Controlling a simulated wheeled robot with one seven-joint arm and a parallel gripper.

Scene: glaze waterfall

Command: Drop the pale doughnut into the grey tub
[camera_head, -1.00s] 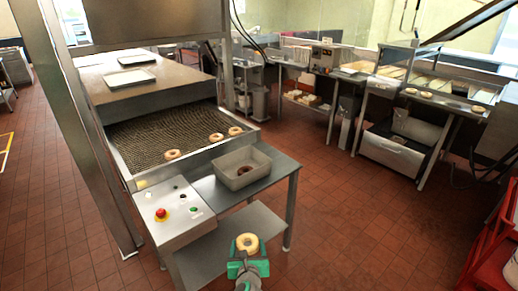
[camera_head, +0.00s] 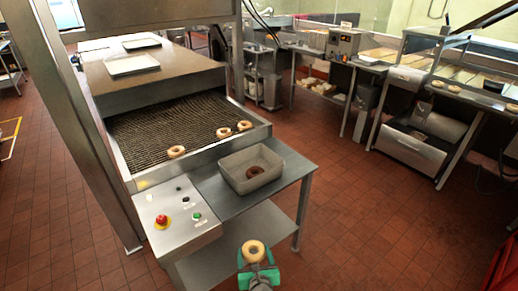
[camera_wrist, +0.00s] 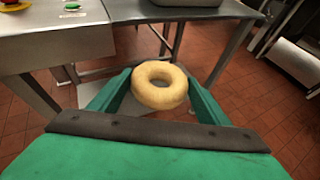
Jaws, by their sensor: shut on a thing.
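My gripper (camera_head: 257,267) is green and shut on the pale doughnut (camera_head: 254,252), low in front of the steel table. In the wrist view the doughnut (camera_wrist: 160,86) sits between the two green fingers of the gripper (camera_wrist: 159,92), its hole facing up. The grey tub (camera_head: 282,175) stands on the table, above and beyond my gripper in the head view. A brown doughnut (camera_head: 253,173) lies inside the tub. In the wrist view only the tub's lower edge (camera_wrist: 188,3) shows at the top.
The steel table (camera_head: 302,172) has a lower shelf and legs close to my gripper. A control panel (camera_head: 178,213) with a red button is left of the tub. Several doughnuts lie on the mesh conveyor (camera_head: 150,130) behind. Red floor at right is clear.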

